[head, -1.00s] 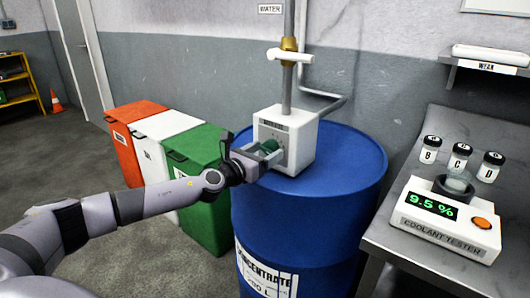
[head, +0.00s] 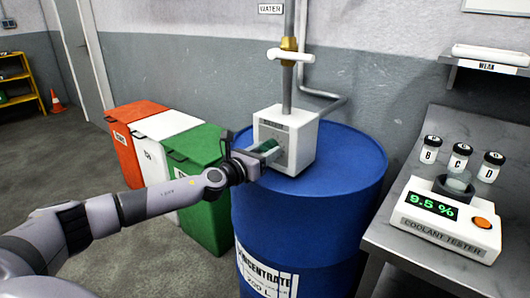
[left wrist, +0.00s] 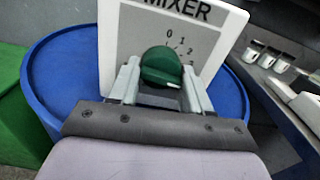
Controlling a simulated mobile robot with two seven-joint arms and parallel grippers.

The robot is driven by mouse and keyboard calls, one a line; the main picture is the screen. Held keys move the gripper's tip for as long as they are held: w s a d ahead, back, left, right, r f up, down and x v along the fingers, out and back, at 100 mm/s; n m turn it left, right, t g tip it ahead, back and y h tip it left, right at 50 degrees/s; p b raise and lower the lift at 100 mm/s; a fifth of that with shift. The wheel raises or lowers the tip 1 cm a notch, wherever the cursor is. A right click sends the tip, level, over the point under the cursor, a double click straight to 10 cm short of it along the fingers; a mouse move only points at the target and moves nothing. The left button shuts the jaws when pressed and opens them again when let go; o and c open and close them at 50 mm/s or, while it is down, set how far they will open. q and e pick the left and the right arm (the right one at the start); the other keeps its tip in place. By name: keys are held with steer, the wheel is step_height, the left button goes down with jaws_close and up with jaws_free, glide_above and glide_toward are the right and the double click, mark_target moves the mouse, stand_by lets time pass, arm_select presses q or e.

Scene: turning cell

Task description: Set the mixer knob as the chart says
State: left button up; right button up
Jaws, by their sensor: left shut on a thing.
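The mixer (head: 298,138) is a white box with a grey dial plate, on top of a blue drum. Its green knob (left wrist: 161,66) shows in the left wrist view, with dial numbers 0, 1 and 2 above and right of it. The white mark on the knob points to the lower right, past the 2. My left gripper (head: 267,154) is shut on the knob, with one finger on each side in the left wrist view (left wrist: 163,82). In the head view the fingers partly hide the knob. My right gripper is not in view. No readable chart shows.
The blue concentrate drum (head: 350,190) stands beside a grey bench (head: 415,258). On the bench, a coolant tester (head: 445,225) reads 9.5 %, with jars B, C and D behind it. Orange, white and green bins (head: 208,215) stand left of the drum, below my left arm.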

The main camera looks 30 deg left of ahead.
arm_select(q)
steer(key=n, duration=0.6)
steer(key=shift+d+p, duration=0.1)
steer(key=shift+p, duration=0.2)
steer(key=shift+n, duration=1.5)
steer(key=shift+p, duration=0.3)
steer(key=o, duration=1)
steer(key=shift+o, duration=0.2)
